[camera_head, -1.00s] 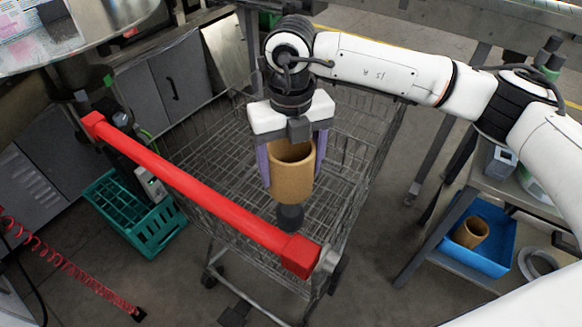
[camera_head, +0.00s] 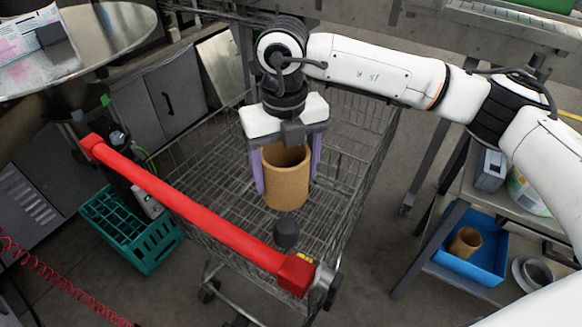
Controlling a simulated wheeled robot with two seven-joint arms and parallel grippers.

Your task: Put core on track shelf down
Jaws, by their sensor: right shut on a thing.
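A brown cardboard core (camera_head: 286,184) is upright between the purple fingers of my right gripper (camera_head: 286,178). The gripper is shut on it and holds it over the wire shopping cart (camera_head: 200,168), behind the cart's red handle. The core's hollow top opening shows below the gripper body. Another brown core (camera_head: 466,241) lies in a blue bin (camera_head: 488,262) on the lower shelf of the cart at right. I cannot pick out a track shelf with certainty. My left gripper is not in view.
The red handle bar (camera_head: 190,212) crosses in front of the core. A green crate (camera_head: 135,232) sits on the floor at left. A round metal table (camera_head: 110,40) is at upper left. A grey ring-shaped part (camera_head: 532,272) lies beside the blue bin.

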